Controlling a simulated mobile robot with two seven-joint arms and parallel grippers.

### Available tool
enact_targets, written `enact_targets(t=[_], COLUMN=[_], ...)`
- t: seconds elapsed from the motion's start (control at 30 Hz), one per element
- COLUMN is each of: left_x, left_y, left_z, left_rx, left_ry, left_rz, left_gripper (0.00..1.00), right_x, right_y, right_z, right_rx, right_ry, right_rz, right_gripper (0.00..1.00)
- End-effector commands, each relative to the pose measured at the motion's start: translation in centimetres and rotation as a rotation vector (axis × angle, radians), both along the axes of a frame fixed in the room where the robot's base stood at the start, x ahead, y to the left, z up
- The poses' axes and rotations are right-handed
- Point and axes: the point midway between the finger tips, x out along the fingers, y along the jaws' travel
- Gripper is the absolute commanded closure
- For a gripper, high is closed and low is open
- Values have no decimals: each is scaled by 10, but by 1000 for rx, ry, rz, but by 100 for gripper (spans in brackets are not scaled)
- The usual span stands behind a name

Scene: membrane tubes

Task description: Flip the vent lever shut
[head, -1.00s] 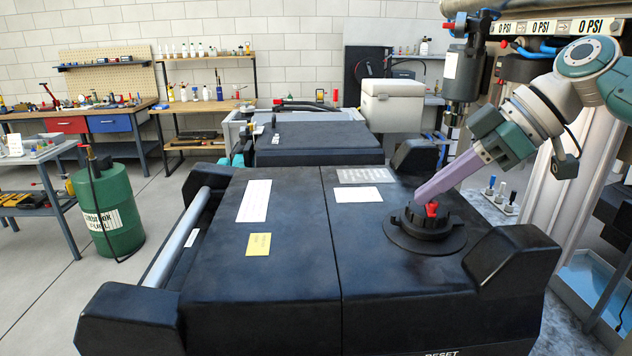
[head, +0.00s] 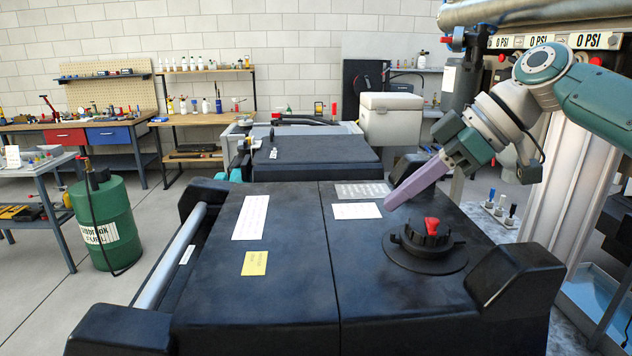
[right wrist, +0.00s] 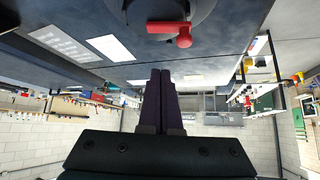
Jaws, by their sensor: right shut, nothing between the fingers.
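The vent lever (head: 431,226) is a small red handle on a round black cap (head: 425,241) set in the top of the black machine, at its right side. In the right wrist view the lever (right wrist: 172,30) shows at the top as a red bar with a rounded knob at one end. My right gripper (head: 388,207), with long purple fingers, is above the machine top, up and left of the cap, apart from the lever. Its fingers (right wrist: 161,75) are together and empty. My left gripper is not in view.
The machine's wide black lid (head: 290,290) has white papers and a yellow note (head: 255,263) on it. Raised black corner blocks (head: 515,275) stand at its edges. A green drum (head: 106,225) stands on the floor at left.

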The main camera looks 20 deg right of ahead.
Motion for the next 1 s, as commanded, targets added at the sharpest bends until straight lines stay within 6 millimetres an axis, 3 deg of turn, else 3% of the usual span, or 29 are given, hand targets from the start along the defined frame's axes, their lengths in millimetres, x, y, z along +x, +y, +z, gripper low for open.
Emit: enact_targets(t=[0.2,0.43,0.6,1.0], left_x=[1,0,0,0], left_y=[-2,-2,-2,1], left_z=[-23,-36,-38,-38], left_rx=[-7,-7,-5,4], left_ry=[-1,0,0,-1], left_rz=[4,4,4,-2], left_gripper=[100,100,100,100], right_x=[-24,-41,-46,-47], right_y=[-27,-44,-48,-48], right_z=[35,65,74,75], right_rx=[-8,-2,-1,0], right_ry=[-4,-3,-2,0], right_rz=[-2,-2,-1,0], right_gripper=[100,100,100,100])
